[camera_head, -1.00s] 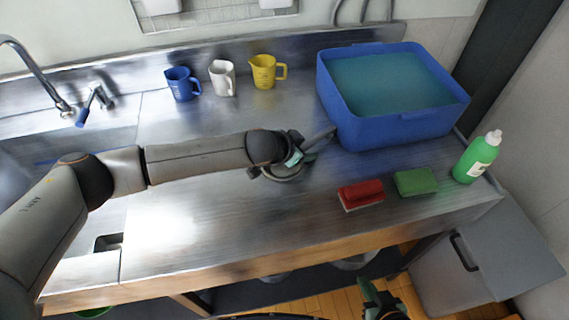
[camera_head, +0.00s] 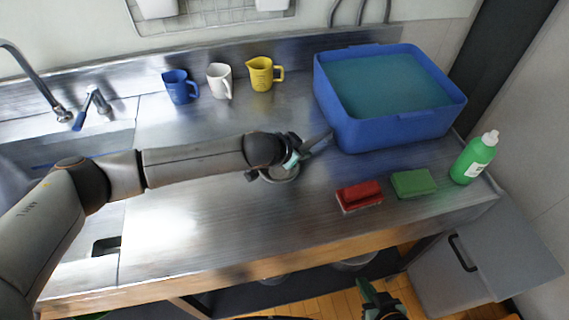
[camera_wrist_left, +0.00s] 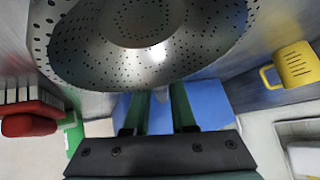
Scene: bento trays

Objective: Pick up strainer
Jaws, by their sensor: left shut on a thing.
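The strainer is a metal bowl full of small holes. It fills the top of the left wrist view (camera_wrist_left: 85,55), and part of it shows below my left gripper in the head view (camera_head: 282,176). My left gripper (camera_head: 300,152) is shut on the strainer at its edge. Its two green fingers (camera_wrist_left: 158,108) reach to the bowl in the wrist view. The exact grip point is hidden, and I cannot tell whether the bowl touches the counter. My right gripper (camera_head: 378,298) is low at the bottom edge, in front of the counter, and its jaw opening is unclear.
A blue tub (camera_head: 400,133) of water stands at the back right. Blue (camera_head: 178,88), white (camera_head: 219,80) and yellow (camera_head: 260,74) cups stand behind. The front middle counter is clear.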

